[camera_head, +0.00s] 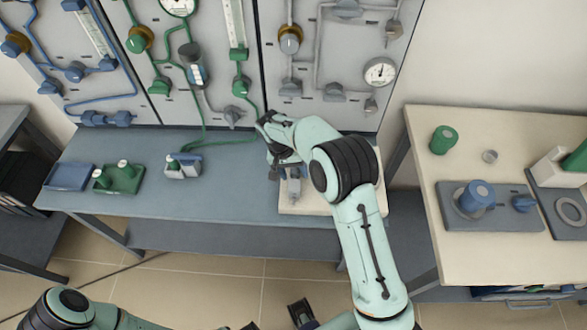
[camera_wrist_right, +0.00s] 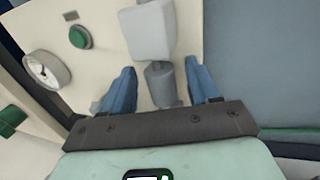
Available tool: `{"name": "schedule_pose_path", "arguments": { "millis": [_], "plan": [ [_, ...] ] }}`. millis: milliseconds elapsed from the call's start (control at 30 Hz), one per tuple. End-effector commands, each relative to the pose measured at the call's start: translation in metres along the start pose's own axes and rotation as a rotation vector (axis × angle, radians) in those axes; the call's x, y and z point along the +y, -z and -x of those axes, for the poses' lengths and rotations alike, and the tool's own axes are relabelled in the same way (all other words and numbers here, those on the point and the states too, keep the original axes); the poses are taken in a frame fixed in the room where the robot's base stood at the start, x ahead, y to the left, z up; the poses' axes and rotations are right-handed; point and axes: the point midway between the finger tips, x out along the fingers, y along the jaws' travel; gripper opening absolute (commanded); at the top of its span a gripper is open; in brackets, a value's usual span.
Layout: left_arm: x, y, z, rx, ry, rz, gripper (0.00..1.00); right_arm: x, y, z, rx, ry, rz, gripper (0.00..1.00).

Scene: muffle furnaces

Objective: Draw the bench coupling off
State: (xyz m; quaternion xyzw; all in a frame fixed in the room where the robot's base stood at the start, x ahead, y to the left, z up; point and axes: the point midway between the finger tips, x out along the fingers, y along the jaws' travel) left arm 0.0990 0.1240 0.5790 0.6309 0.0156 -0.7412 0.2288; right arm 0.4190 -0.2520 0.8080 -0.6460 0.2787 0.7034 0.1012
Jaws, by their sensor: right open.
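The bench coupling, a short grey cylinder (camera_wrist_right: 160,84), shows in the right wrist view at the end of a pale grey block (camera_wrist_right: 147,32). My right gripper (camera_wrist_right: 160,90) is open, with one blue finger on each side of the cylinder and a visible gap on both sides. In the head view, my right gripper (camera_head: 284,172) is over the cream plate (camera_head: 370,196) on the blue-grey bench. The grey fitting (camera_head: 294,192) there is partly hidden by the gripper. Dark gripper parts show at the bottom edge, probably my left gripper; its state is unclear.
The wrist view shows a gauge (camera_wrist_right: 46,69) and a green knob (camera_wrist_right: 80,37) beside the block. A cream table (camera_head: 480,130) stands right.

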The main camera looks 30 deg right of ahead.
Motion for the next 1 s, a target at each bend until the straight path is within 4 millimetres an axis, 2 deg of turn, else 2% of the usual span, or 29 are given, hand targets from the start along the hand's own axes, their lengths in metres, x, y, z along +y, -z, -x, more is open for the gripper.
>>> {"name": "schedule_pose_path", "arguments": {
  "millis": [367,467,800,1000],
  "plan": [
    [0.0,0.0,0.001,0.0,0.0,0.0,0.43,0.0,0.003,0.007,0.009,0.003,-0.002,0.6],
    [0.001,0.0,0.002,0.001,0.0,0.0,0.43,0.0,0.003,0.021,0.011,0.004,-0.002,0.6],
    [0.005,0.002,0.011,0.005,-0.002,-0.001,0.43,0.0,0.002,0.097,0.01,0.004,-0.001,0.6],
    [0.007,0.004,0.016,0.007,-0.002,-0.002,0.43,0.0,0.001,0.126,0.007,0.004,-0.001,0.6]
  ]
}}
